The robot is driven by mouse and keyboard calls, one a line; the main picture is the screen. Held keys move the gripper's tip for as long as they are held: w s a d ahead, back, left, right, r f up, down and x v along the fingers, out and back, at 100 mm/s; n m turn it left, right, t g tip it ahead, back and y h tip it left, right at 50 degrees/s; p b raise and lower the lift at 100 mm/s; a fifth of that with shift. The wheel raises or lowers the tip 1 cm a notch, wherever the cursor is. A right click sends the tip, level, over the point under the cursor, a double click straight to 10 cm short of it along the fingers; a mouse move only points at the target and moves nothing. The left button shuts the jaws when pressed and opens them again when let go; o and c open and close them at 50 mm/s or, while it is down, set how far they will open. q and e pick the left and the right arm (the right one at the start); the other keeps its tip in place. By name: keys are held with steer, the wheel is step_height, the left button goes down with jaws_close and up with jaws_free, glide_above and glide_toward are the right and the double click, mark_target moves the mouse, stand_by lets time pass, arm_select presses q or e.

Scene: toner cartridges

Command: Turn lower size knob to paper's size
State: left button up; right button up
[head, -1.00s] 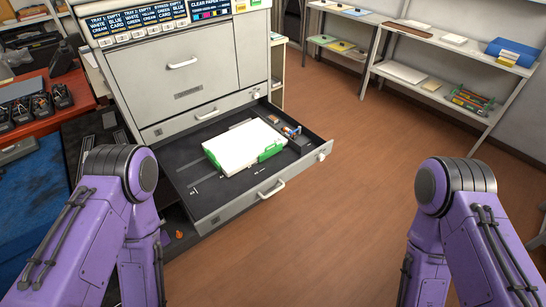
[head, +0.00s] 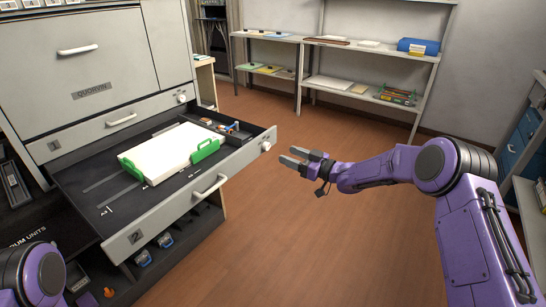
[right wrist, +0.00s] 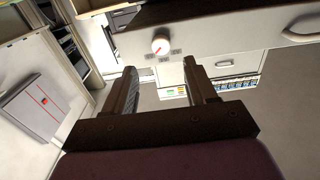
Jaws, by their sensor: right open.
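The lower drawer (head: 170,220) of the grey machine is pulled out, with a "2" label on its front. Its white size knob (head: 266,146) sits at the right end of the drawer front. The knob (right wrist: 160,44) also shows in the right wrist view, with a red mark and small labels near it. A stack of white paper (head: 165,153) lies in the drawer between green guides (head: 205,150). My right gripper (head: 288,156) is open and empty, just right of the lower knob and apart from it. My left arm shows at the lower left; its gripper is out of frame.
An upper drawer (head: 110,125) is shut and has its own white knob (head: 181,98). The brown floor (head: 300,230) right of the drawer is clear.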

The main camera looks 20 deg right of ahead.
mark_target(268, 148)
steer(key=x, duration=0.7)
steer(key=shift+w+a+b, duration=0.2)
steer(key=shift+a+b, duration=0.05)
steer(key=shift+b, duration=0.05)
jaws_close()
